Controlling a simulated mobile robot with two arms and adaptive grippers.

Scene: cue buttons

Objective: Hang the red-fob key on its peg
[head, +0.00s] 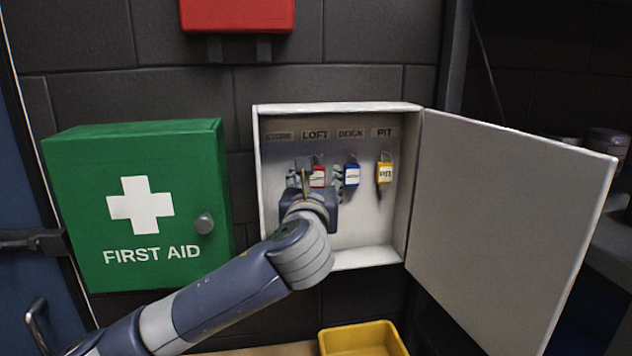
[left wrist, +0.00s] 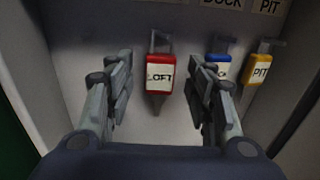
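The red-fob key (head: 318,177) hangs below a grey peg under the LOFT label (head: 315,134) in the open cabinet. In the left wrist view the red fob (left wrist: 160,75) reads LOFT and hangs upright, with the peg (left wrist: 160,42) above it. My left gripper (head: 317,184) is in the cabinet in front of this key. In the left wrist view its fingers (left wrist: 160,67) are spread, one on each side of the fob, with visible gaps. Whether the fob lies between the tips or just beyond them is unclear. My right gripper is not in view.
A blue-fob key (head: 351,174) hangs under DOCK and a yellow-fob key (head: 384,173) under PIT, both to the right. The cabinet door (head: 510,220) stands open at right. A green first aid box (head: 75,200) is at left, a yellow bin (head: 362,341) below.

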